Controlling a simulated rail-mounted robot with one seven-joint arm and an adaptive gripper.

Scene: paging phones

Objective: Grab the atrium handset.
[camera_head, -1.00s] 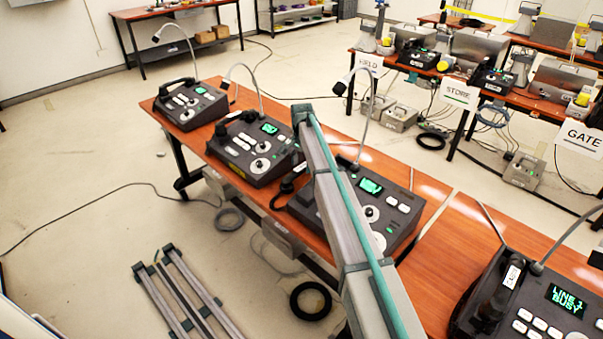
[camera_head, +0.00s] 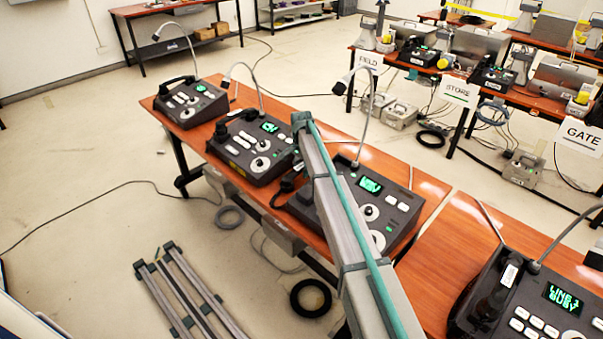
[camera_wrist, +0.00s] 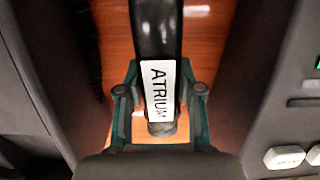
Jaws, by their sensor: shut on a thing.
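The atrium handset (camera_wrist: 155,30) is black with a white label reading ATRIUM, and it runs down the middle of the wrist view. My gripper (camera_wrist: 160,100) has its two green-grey fingers closed on either side of the handset near its lower end. The handset is over the orange table top, between two dark consoles. In the head view my arm crosses in front of the third console (camera_head: 405,205), and my gripper and the held handset cannot be made out clearly.
A console with buttons (camera_wrist: 290,157) is close on the right in the wrist view, another grey console (camera_wrist: 25,105) on the left. In the head view, more consoles (camera_head: 250,145) with gooseneck microphones line the orange table (camera_head: 430,185). A console reading LINE 1 BUSY (camera_head: 540,310) is at the lower right.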

